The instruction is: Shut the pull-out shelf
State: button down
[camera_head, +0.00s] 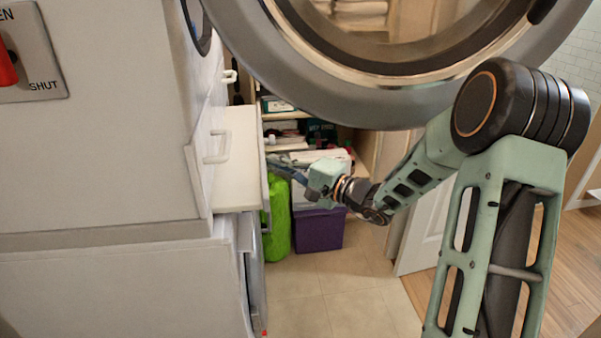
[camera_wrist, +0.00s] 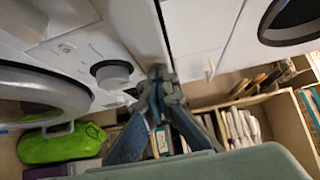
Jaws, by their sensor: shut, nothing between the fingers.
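The pull-out shelf (camera_head: 236,165) is a white board standing out from the white appliance stack at left in the head view. In the wrist view a white panel that looks like the shelf (camera_wrist: 138,25) runs between two appliances. My gripper (camera_head: 272,162) is beside the shelf's outer edge, at its right in the head view. Its fingers are shut and empty. In the wrist view the fingertips (camera_wrist: 160,74) are close to the end of the white panel. I cannot tell whether they touch it.
A white handle (camera_head: 216,147) is on the stack. A green bag (camera_head: 278,218) and a purple bin (camera_head: 318,230) stand on the floor beyond the shelf. A round appliance door (camera_head: 350,105) hangs across the top. The tiled floor (camera_head: 345,285) in front is clear.

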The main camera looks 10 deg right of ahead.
aim_at(235, 164)
jog(key=a+b, duration=0.2)
jog(key=a, duration=0.2)
jog(key=a+b, duration=0.3)
jog(key=a, duration=0.1)
jog(key=shift+a+f, duration=0.2)
jog(key=shift+a, duration=0.1)
jog(key=shift+a+r+b, duration=0.15)
jog(key=shift+a+b, duration=0.15)
jog(key=shift+a, duration=0.3)
jog(key=shift+a+r, duration=0.15)
jog(key=shift+a, duration=0.1)
